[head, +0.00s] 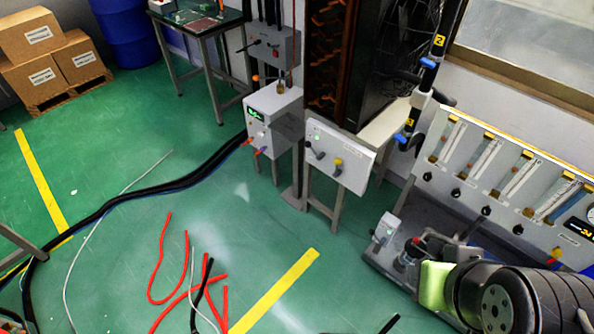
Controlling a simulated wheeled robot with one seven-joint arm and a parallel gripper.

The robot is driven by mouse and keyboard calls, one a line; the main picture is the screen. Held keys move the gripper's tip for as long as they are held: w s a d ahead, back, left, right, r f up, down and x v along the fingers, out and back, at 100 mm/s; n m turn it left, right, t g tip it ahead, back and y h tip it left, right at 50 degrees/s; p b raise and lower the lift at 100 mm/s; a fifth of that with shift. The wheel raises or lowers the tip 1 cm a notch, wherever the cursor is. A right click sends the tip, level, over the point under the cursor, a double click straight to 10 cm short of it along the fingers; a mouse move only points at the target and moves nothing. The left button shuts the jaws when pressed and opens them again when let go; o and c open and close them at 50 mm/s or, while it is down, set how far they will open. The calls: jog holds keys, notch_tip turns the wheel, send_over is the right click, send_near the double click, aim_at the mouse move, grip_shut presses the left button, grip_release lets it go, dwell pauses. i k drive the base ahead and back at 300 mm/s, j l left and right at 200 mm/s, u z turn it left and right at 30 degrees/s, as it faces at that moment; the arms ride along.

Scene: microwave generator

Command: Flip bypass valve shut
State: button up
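No label that I can read says which valve is the bypass valve. Two blue-handled valves sit on the black vertical pipe at the upper right, the upper valve (429,63) near a yellow tag and the lower valve (401,138) near another. A white panel (352,150) on legs carries a dark lever (316,152) and a yellow-marked handle (338,164). The flowmeter panel (470,190) at the right has several black knobs and a red and yellow knob (556,254). My dark arm with a lime-green part covers the lower right. My gripper's fingers do not show.
A white control box (272,118) and a dark rack (335,60) stand behind the white panel. Black cables (165,192) and red hoses (190,285) lie on the green floor. A table (202,22) and cardboard boxes (45,50) are farther back.

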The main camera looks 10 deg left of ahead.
aim_at(337, 161)
jog(key=u, duration=0.35)
jog(key=i+j+u, duration=0.1)
jog(key=i+u, duration=0.35)
jog(key=i+l+u, duration=0.1)
jog(key=i+u, duration=0.3)
jog(key=i+l+u, duration=0.25)
jog(key=i+u, duration=0.2)
jog(key=i, duration=0.15)
jog(key=i+l+u, duration=0.45)
jog(key=k+j, duration=0.05)
jog(key=j, duration=0.05)
